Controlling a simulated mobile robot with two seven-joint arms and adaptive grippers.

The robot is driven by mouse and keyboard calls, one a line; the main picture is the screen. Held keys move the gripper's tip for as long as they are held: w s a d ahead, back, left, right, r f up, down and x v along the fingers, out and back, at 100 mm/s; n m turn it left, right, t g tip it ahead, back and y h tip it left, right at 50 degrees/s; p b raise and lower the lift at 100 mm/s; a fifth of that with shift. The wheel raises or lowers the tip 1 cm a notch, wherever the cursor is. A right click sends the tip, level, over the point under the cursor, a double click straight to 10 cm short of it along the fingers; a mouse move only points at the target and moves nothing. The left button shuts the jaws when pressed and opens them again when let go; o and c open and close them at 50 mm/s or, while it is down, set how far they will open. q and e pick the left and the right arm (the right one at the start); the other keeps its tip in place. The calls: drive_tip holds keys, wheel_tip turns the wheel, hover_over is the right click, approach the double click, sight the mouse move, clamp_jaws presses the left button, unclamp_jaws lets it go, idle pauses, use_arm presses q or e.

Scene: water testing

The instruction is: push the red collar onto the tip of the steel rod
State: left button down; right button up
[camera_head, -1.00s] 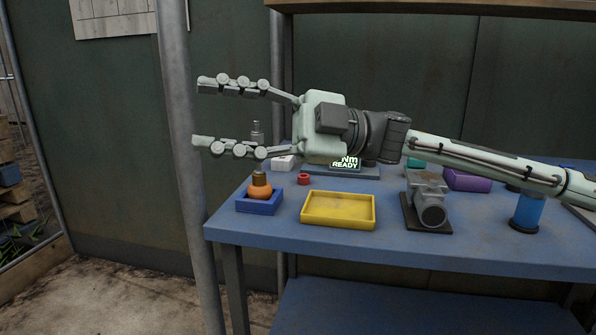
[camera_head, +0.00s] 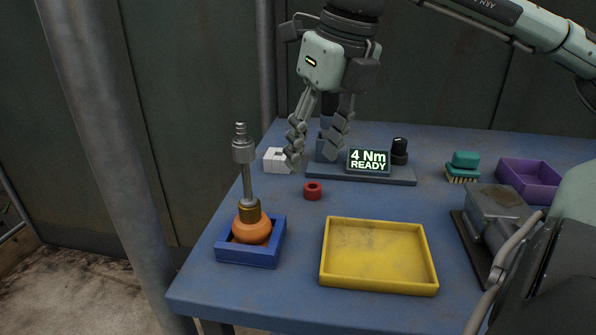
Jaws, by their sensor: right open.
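The red collar (camera_head: 313,191), a small ring, lies on the blue table behind the yellow tray. The steel rod (camera_head: 246,175) stands nearly upright from an orange-handled base (camera_head: 251,228) in a blue holder (camera_head: 249,255). Its stepped tip (camera_head: 241,133) points up and is bare. My right gripper (camera_head: 317,160) points down with fingers apart and empty, above and behind the collar, in front of the display stand. It touches neither the collar nor the rod as far as I can tell. My left gripper is not in view.
A yellow tray (camera_head: 428,273) sits at the front. A torque display (camera_head: 369,161), white block (camera_head: 277,160), green brush (camera_head: 465,162) and purple tray (camera_head: 530,196) stand farther back. A grey vise-like device (camera_head: 492,215) is at right. A grey post (camera_head: 105,140) rises at left.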

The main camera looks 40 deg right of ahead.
sight(314, 197)
drive_tip(key=shift+h, duration=0.3)
drive_tip(key=x, duration=0.2)
drive_tip(key=d+x, duration=0.1)
drive_tip(key=x, duration=0.4)
drive_tip(key=shift+d+f, duration=0.2)
drive_tip(key=shift+d, duration=0.2)
drive_tip(key=shift+c, duration=0.6)
drive_tip(key=c, duration=0.7)
